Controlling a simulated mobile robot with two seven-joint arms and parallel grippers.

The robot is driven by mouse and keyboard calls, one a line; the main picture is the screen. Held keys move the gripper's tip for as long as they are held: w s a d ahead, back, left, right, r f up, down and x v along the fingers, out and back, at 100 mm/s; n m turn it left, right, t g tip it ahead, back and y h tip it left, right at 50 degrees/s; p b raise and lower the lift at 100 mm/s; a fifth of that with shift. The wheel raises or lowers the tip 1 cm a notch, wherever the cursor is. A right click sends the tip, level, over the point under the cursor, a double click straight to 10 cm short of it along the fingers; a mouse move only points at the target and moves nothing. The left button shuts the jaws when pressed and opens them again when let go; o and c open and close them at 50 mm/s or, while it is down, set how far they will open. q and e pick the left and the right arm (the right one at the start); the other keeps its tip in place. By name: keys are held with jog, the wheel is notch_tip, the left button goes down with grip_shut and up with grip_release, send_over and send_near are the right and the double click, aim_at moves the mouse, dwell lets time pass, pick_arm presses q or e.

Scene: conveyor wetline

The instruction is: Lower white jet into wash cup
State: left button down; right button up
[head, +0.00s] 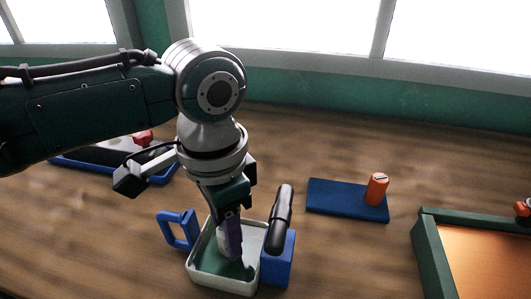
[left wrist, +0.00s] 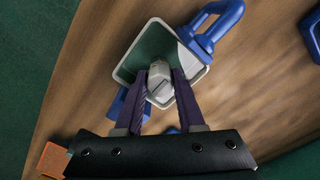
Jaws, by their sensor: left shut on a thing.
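The wash cup (head: 193,268) is a square, white-rimmed container with a green inside and a blue handle (head: 178,230) on its left. It also shows in the left wrist view (left wrist: 131,58), with the handle at upper right. My left gripper (head: 229,240) points down into the cup's opening. Its purple fingers (left wrist: 160,80) are shut on the white jet (left wrist: 159,73), a pale faceted piece seen inside the rim outline. In the head view the fingers and the near rim hide much of the jet, and I cannot tell whether it touches the bottom. My right gripper is not in view.
A blue block (head: 278,262) with a black cylinder (head: 281,217) stands close against the cup's right. A blue plate (head: 330,197) with an orange knob (head: 376,188) lies further right. A green-walled orange tray (head: 431,255) is at far right. A blue-edged tray (head: 75,164) lies behind left.

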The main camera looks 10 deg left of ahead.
pick_arm(q)
jog(key=shift+f+b, duration=0.65)
jog(key=shift+f, duration=0.35)
dwell(0.4)
jog(key=shift+c, duration=2.2)
grip_release()
